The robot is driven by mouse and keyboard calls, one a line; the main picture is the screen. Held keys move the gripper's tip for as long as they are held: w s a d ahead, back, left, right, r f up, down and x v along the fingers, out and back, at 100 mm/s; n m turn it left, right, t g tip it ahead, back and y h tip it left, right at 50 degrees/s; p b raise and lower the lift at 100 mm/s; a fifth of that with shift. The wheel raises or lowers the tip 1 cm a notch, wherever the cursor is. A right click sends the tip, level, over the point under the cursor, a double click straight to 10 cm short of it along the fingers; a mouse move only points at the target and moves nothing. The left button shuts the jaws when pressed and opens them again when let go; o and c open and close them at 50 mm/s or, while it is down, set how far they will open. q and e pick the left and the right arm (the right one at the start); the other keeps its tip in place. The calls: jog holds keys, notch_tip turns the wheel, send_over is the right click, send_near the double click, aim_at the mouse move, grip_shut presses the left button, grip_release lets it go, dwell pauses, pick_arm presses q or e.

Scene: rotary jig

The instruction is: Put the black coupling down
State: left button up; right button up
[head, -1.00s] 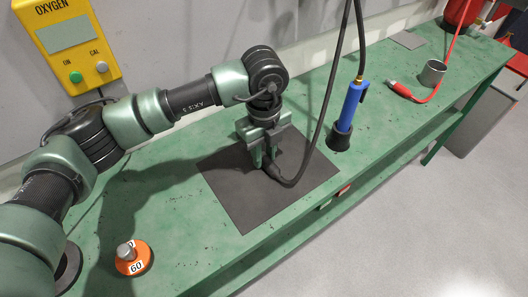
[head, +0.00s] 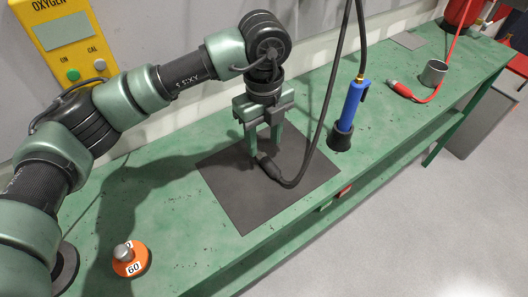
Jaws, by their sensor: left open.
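The black coupling (head: 268,165) lies on the dark square mat (head: 245,200) on the green bench. It sits at the end of a black hose (head: 318,135) that comes down from above and bends on the mat. My left gripper (head: 264,148) is open, with its fingers pointing down just above and behind the coupling. It appears empty. My right gripper is not in view.
A blue tool (head: 352,105) stands in a black holder (head: 340,137) right of the mat. An orange disc marked 60 (head: 131,262) sits at the front left. A metal cup (head: 433,72) and a red hose (head: 452,60) are farther right. A yellow oxygen box (head: 75,45) is on the wall.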

aim_at(264, 157)
pick_arm(q)
notch_tip(264, 157, up, 7)
jog(key=shift+f+b, duration=0.2)
jog(key=shift+b, duration=0.2)
